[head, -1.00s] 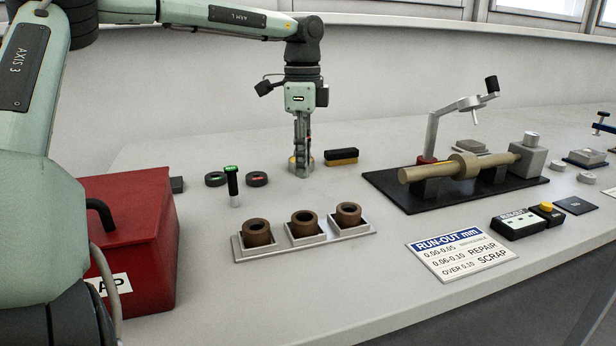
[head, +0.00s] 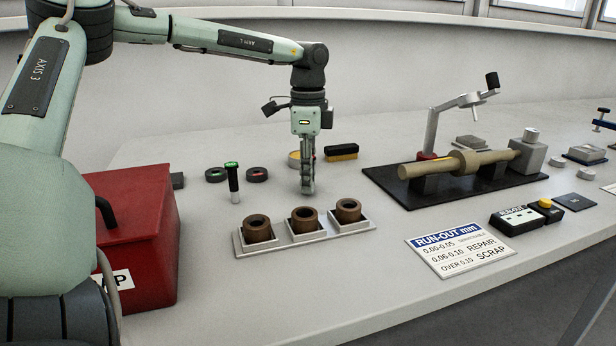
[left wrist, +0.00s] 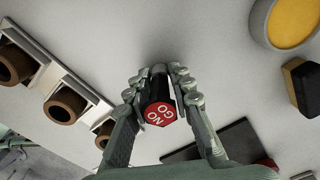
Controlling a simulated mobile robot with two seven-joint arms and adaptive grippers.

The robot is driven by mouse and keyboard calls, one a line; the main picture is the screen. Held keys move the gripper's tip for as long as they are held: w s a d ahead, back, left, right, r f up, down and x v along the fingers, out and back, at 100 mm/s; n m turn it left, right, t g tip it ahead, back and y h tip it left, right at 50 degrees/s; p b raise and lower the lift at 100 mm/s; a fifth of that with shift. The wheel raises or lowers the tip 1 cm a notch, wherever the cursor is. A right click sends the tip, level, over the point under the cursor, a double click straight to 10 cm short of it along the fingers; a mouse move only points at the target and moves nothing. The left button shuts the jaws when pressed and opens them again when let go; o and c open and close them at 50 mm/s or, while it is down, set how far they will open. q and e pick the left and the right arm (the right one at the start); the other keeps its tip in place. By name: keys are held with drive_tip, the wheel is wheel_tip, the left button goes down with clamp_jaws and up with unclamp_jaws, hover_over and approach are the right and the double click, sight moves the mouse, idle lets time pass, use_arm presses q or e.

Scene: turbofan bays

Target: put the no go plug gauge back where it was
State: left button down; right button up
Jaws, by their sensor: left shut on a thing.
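My left gripper (head: 307,190) is shut on the no go plug gauge (left wrist: 158,108), whose red hexagonal end reads NO GO in the left wrist view. In the head view the fingers mostly hide this gauge. The green-topped plug gauge (head: 233,182) stands upright to the left of the gripper. Two black rings lie behind it, one with a green mark (head: 215,175) and one with a red mark (head: 257,174). My right gripper is not in view.
Three brown bushings sit in a pale tray (head: 330,233) in front of the gripper. A round yellow-topped tin (head: 294,158) and a black-and-yellow block (head: 342,153) are behind it. A red box (head: 140,235) stands left; a shaft fixture (head: 455,185) stands right.

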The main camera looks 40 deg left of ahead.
use_arm(q)
drive_tip(key=c, duration=1.3)
unclamp_jaws()
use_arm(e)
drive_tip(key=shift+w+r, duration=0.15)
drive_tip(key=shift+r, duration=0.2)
use_arm(q)
drive_tip(key=shift+r, duration=0.75)
wheel_tip(320, 180, up, 11)
drive_tip(key=shift+f, duration=0.1)
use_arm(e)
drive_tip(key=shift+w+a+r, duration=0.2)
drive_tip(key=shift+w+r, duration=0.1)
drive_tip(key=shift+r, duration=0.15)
